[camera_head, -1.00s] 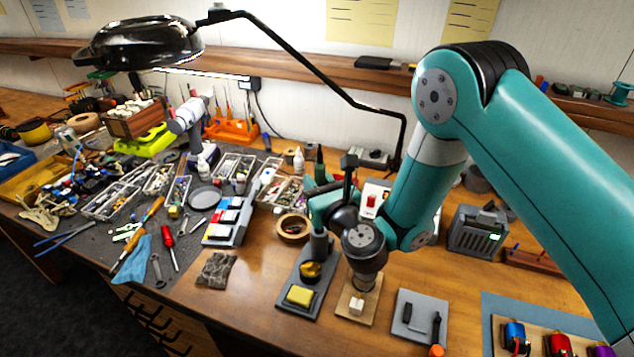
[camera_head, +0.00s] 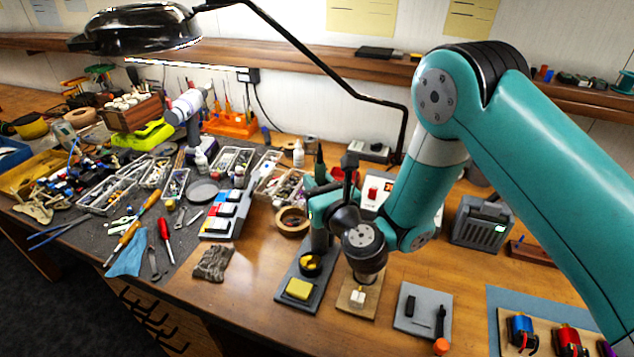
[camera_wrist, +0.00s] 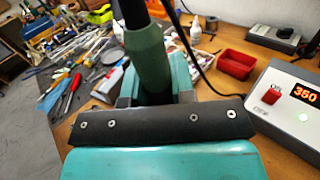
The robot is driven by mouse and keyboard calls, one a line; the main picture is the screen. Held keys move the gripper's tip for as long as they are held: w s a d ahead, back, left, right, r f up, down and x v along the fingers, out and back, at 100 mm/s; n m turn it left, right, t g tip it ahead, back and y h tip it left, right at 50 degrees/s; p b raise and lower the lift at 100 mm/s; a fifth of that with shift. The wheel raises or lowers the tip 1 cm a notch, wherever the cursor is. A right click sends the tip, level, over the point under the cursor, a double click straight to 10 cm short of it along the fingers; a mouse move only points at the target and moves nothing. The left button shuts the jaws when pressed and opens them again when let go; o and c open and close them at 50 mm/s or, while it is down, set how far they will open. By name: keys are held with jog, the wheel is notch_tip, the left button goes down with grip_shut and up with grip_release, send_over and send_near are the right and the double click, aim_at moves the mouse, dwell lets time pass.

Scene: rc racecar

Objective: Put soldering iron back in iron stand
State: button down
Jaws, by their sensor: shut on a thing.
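My gripper (camera_head: 320,203) is shut on the green handle of the soldering iron (camera_wrist: 147,55), which fills the middle of the wrist view. In the head view the iron's dark green top (camera_head: 320,167) rises above the gripper, roughly upright. The iron stand has a dark base (camera_head: 287,308), a yellow sponge (camera_head: 298,289), a brass-coloured cleaner (camera_head: 310,263) and a grey upright holder (camera_head: 318,240). My gripper is just above that holder in the picture. The iron's tip is hidden, so I cannot tell whether it is in the holder.
The soldering station (camera_wrist: 294,105) shows 350 beside my gripper, with a cable nearby. A tape roll (camera_head: 292,220) and a wooden block (camera_head: 358,300) flank the stand. The lamp arm (camera_head: 320,70) crosses behind. Bare wood lies at the front.

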jog(key=shift+f+b, duration=2.1)
jog(key=shift+c, duration=2.4)
grip_release()
jog(key=shift+s+f+b, duration=0.1)
jog(key=shift+s+b, duration=0.1)
jog(key=shift+b, duration=0.3)
jog(key=b+v, duration=0.1)
jog(key=b, duration=0.1)
jog(key=b+v, duration=0.1)
jog(key=shift+r+b, duration=0.25)
jog(key=shift+b, duration=0.1)
jog(key=s+b, duration=0.1)
jog(key=s+d+r+b, duration=0.1)
jog(key=b, duration=0.1)
jog(key=s+d+b, duration=0.1)
jog(key=s, duration=0.1)
jog(key=shift+s+r+b, duration=0.1)
jog(key=shift+r+b, duration=0.2)
jog(key=shift+b, duration=0.1)
